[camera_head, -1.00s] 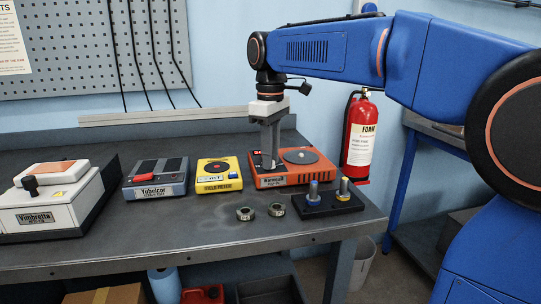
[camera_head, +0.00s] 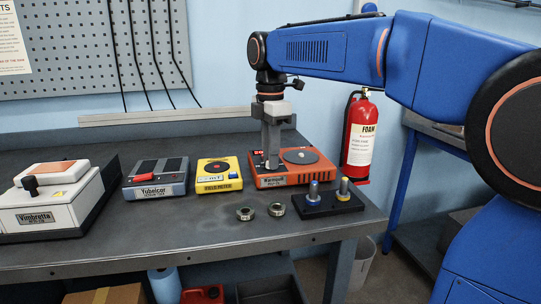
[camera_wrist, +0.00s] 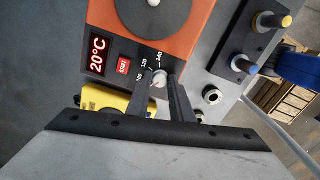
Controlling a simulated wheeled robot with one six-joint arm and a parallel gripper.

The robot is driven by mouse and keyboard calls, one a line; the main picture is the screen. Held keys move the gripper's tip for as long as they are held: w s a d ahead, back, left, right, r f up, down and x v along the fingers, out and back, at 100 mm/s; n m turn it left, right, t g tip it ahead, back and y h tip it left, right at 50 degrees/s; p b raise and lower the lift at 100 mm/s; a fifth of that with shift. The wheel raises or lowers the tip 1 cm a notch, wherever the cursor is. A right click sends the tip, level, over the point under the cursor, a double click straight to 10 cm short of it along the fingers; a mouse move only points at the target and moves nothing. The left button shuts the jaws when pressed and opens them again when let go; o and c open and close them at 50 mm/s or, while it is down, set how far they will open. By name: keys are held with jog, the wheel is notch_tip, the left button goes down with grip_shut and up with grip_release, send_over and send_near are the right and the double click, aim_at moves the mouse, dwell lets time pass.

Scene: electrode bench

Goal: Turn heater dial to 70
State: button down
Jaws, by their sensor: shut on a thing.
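The orange heater (camera_head: 325,172) stands at the right of the bench, with a round dark plate (camera_head: 300,156) on top. My gripper (camera_head: 271,165) points down at the heater's left part. In the wrist view my gripper (camera_wrist: 161,82) is shut on the small pale dial (camera_wrist: 158,79), one finger on each side. The scale marks 120 and 140 show beside the dial. Fingers hide part of the scale, and the dial's exact setting is too small to read.
A yellow device (camera_head: 218,174) stands just left of the heater, and a dark grey device (camera_head: 156,178) beyond it. Two metal rings (camera_head: 276,209) and a black block with two posts (camera_head: 328,203) lie in front.

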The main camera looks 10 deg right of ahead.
jog(key=shift+n, duration=0.9)
jog(key=c, duration=1.6)
grip_release()
jog(key=shift+o, duration=0.2)
jog(key=shift+r, duration=0.1)
notch_tip(320, 180, up, 17)
jog(key=shift+r, duration=0.1)
